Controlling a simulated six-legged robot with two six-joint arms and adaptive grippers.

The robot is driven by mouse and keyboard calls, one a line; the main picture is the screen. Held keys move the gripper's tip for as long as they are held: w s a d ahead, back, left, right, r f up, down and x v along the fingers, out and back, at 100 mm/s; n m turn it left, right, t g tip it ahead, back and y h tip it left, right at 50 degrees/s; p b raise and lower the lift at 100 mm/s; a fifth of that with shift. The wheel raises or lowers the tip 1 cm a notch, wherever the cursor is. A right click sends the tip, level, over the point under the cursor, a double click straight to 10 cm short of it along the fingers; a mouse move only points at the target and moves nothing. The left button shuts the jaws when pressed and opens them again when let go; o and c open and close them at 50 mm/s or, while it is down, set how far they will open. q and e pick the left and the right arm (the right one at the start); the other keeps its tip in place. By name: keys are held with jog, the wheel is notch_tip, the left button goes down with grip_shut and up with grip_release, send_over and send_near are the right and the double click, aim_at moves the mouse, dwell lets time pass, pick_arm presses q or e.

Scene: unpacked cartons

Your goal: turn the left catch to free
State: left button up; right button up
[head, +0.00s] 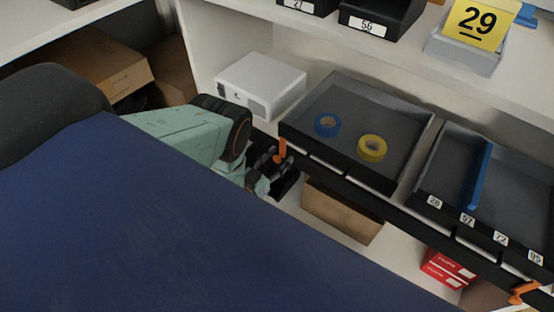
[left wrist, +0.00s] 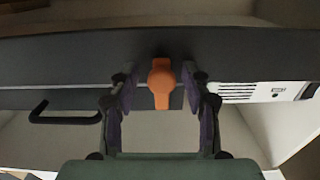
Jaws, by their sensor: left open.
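The left catch (head: 282,151) is a small orange lever on the front of a black rail, near its left end. In the left wrist view the catch (left wrist: 162,84) has a round hub and a straight arm in line with the fingers. My left gripper (head: 268,168) is at the catch. Its two fingers stand open, one on each side of the lever, with a visible gap on both sides. A second orange catch (head: 523,293) sits at the lower right of the head view. My right gripper is not in view.
A grey tray (head: 340,98) holds a blue tape roll (head: 327,125) and a yellow tape roll (head: 372,148). A white box (head: 262,83) stands behind the left catch. A black handle (left wrist: 65,113) juts out left of the fingers. A cardboard box (head: 340,210) is under the rail.

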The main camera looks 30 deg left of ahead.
pick_arm(q)
grip_shut()
dwell(0.5)
jog(key=shift+n, duration=0.4)
jog(key=n+b, duration=0.1)
jog(key=n, duration=0.2)
jog(key=shift+a+f+n, duration=0.1)
jog(key=shift+a+n, duration=0.05)
jog(key=shift+n, duration=0.25)
jog(key=n+b, duration=0.1)
jog(key=n, duration=0.3)
jog(key=n+b, duration=0.1)
jog(key=n, duration=0.4)
jog(key=shift+f, duration=0.1)
jog(key=n+b, duration=0.1)
jog(key=n, duration=0.3)
jog(key=shift+b, duration=0.35)
jog(key=shift+n, duration=0.4)
